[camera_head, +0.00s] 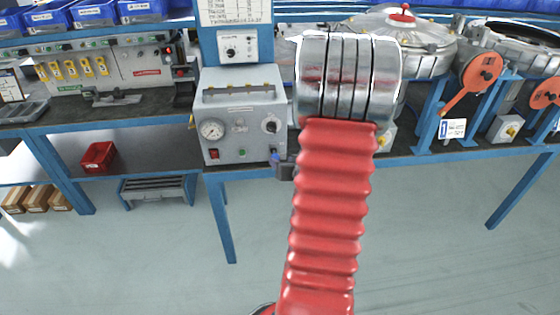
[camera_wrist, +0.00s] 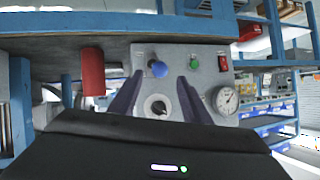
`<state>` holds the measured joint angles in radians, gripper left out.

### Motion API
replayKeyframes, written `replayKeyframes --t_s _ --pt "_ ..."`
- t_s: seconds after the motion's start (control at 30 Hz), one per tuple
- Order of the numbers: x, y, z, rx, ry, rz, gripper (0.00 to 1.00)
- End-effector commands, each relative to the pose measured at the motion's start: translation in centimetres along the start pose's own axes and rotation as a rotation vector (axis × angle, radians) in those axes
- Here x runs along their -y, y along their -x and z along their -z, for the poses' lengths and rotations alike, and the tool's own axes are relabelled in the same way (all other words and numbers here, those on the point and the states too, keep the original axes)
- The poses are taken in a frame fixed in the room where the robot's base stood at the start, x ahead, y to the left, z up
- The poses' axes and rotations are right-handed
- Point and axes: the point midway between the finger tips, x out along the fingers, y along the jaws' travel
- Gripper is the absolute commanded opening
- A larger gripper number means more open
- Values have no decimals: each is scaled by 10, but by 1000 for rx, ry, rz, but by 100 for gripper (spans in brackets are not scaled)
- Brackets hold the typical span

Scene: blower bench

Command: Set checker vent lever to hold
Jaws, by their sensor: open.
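The checker is a grey box (camera_head: 240,128) with a gauge, a dial knob and a red switch, on the bench left of my arm. The wrist view shows its panel (camera_wrist: 180,85) upside down. A small lever with a blue knob (camera_wrist: 158,68) sits on this panel and looks like the vent lever; its marks are too small to read. My gripper (camera_wrist: 160,92) is open, its two dark fingers in front of the panel. The dial knob (camera_wrist: 157,105) and blue knob show between the fingers, with nothing held. My arm hides the area right of the box in the head view.
A red bar (camera_wrist: 92,70) stands beside the panel in the wrist view. The panel also has a gauge (camera_wrist: 226,100), a green button (camera_wrist: 194,63) and a red switch (camera_wrist: 222,63). Orange levers (camera_head: 472,82) stand farther right. The floor in front is clear.

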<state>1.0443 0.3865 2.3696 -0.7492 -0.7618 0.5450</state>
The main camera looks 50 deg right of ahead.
Motion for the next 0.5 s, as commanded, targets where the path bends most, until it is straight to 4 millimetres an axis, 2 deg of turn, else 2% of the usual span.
replayKeyframes --t_s 0.3,0.5 --pt "0 40 1 -2 1 -1 44" --pt "0 54 0 -1 0 0 44"
